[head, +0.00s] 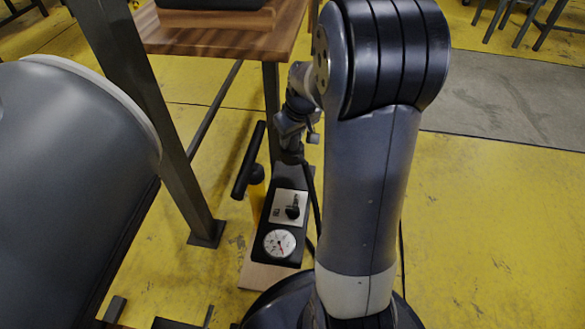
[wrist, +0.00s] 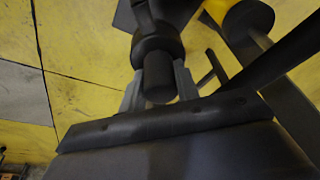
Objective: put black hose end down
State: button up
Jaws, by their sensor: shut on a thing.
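My gripper (wrist: 158,88) is shut on the black hose end (wrist: 158,72), a short dark cylinder between its two grey fingers in the wrist view. In the head view my gripper (head: 291,140) is beside the table leg, above the far end of the pump. The hose end cannot be made out clearly there. A thin black hose (head: 314,205) runs down beside the pump. The pump's black panel carries a round white gauge (head: 279,243) and a silver plate with a black knob (head: 289,207). A black T-handle (head: 249,162) stands left of it.
A wooden table (head: 225,38) with dark metal legs (head: 165,110) stands behind. A large grey inflatable tube (head: 70,185) fills the left. The yellow floor (head: 480,225) at right is clear. A dark bar (wrist: 150,126) crosses the wrist view below the fingers.

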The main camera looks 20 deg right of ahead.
aim_at(296, 146)
notch_tip(296, 146, down, 8)
jog(key=b, duration=0.3)
jog(key=shift+f, duration=0.15)
jog(key=shift+c, duration=0.5)
jog(key=o, duration=1.1)
jog(key=p+v, duration=0.4)
jog(key=v, duration=0.8)
